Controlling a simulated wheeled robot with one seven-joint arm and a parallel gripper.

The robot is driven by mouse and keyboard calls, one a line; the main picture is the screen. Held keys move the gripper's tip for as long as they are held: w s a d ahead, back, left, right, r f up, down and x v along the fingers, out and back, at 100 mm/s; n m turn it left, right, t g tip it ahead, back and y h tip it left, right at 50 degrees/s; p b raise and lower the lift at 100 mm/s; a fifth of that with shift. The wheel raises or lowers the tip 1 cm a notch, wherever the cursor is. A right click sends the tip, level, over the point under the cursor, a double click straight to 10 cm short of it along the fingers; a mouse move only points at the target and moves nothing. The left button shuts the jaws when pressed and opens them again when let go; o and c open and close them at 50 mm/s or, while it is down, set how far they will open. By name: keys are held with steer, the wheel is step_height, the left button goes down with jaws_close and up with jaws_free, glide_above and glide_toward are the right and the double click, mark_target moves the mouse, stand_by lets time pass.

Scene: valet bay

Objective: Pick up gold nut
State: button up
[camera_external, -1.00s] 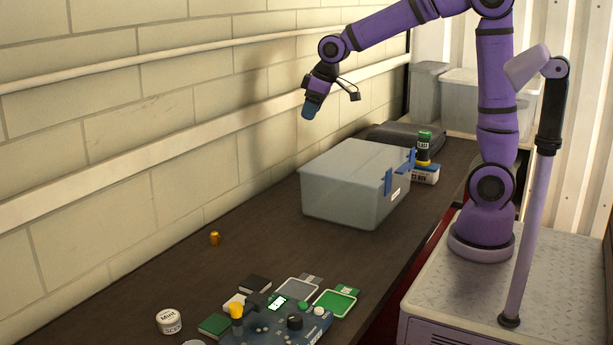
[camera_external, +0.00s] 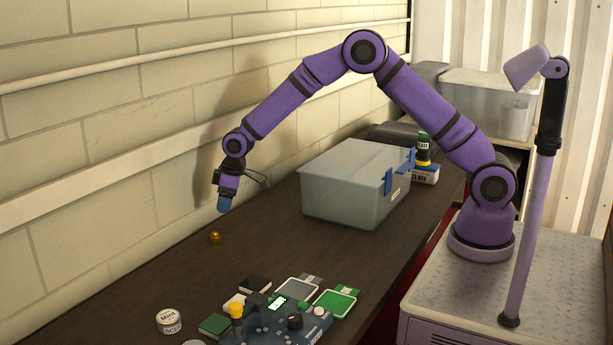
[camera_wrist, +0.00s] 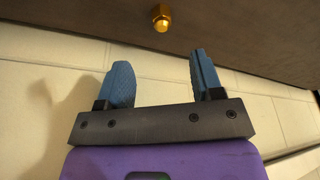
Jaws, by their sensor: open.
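The gold nut (camera_external: 215,238) is a small, shiny piece on the dark bench, near the wall. It also shows in the wrist view (camera_wrist: 161,17), at the top, where it looks like a hex body with a rounded end. My gripper (camera_external: 223,208) hangs above the bench, a little above the nut and pointing down. In the wrist view its two blue fingers (camera_wrist: 163,75) are apart with nothing between them. The nut lies beyond the fingertips and is not touching them.
A grey lidded bin (camera_external: 345,190) stands to the right of my gripper. A blue control device (camera_external: 280,325), small cards and a round mint tin (camera_external: 170,321) lie at the front. The brick wall (camera_external: 80,130) rises close on the left. The bench around the nut is clear.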

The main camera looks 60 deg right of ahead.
mark_target(216, 232)
steer(key=x, duration=0.5)
steer(key=shift+w+a+f, duration=0.1)
steer(key=shift+a+f, duration=0.05)
steer(key=shift+f, duration=0.25)
steer(key=shift+x, duration=2.8)
steer(key=shift+w+a+r, duration=0.1)
steer(key=shift+w+a, duration=0.05)
steer(key=c, duration=1)
